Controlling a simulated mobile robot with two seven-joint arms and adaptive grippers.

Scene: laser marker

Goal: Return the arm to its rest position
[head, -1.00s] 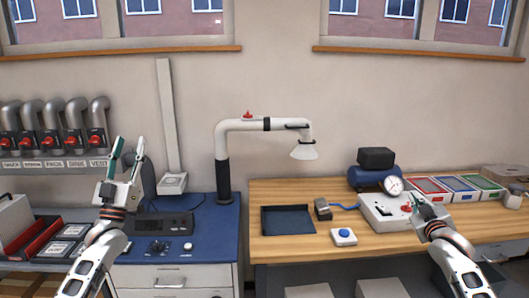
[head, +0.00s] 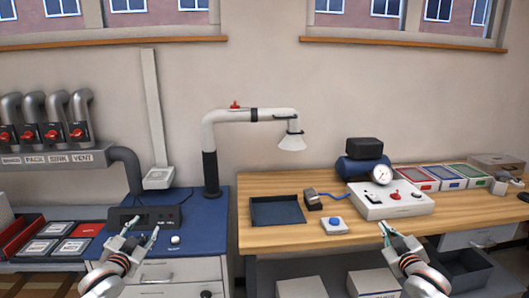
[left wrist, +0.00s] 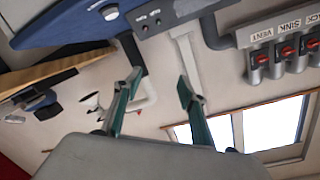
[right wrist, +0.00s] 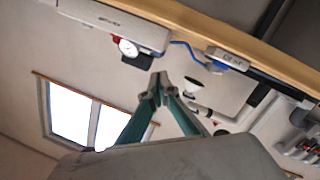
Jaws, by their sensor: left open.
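My left gripper (head: 140,233) is open and empty, held low in front of the blue bench on the left in the head view. In the left wrist view its two green-lined fingers (left wrist: 157,85) stand apart with nothing between them. My right gripper (head: 386,233) is in front of the wooden bench's front edge, below the white control box (head: 392,200), and apart from it in the picture. In the right wrist view its fingertips (right wrist: 159,78) come together with nothing seen between them. Both forearms reach up from the bottom of the head view.
A white extractor arm (head: 250,116) stands on the blue bench (head: 215,208). Vent valves (head: 55,132) line the left wall.

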